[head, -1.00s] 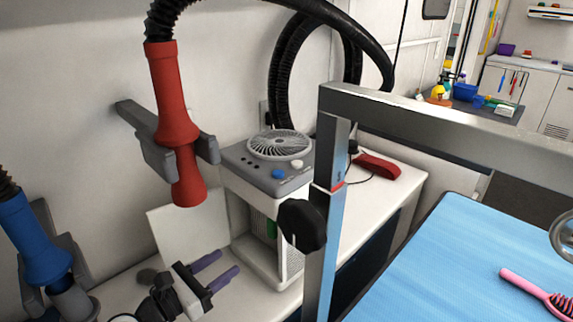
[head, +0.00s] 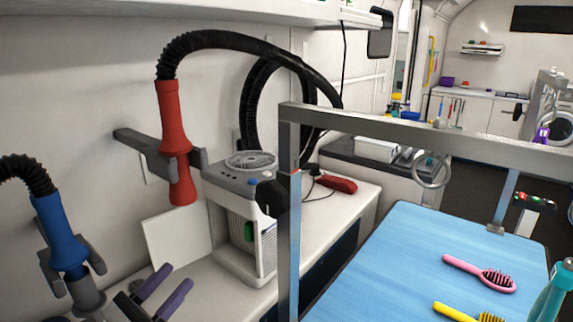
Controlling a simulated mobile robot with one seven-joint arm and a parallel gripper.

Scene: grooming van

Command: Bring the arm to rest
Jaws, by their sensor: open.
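My gripper (head: 165,292) shows at the lower left of the head view. Its two purple-grey fingers are apart, with nothing between them. It is in front of a white panel (head: 178,238) and left of the white and grey fan unit (head: 238,225) on the white counter. Most of my arm is below the picture's edge.
A red nozzle (head: 174,115) and a blue nozzle (head: 60,232) hang in wall holders near my gripper. A metal frame (head: 289,230) stands over the blue table (head: 385,250). A pink brush (head: 480,272) and a yellow brush (head: 465,313) lie there. A red object (head: 337,184) lies on the counter.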

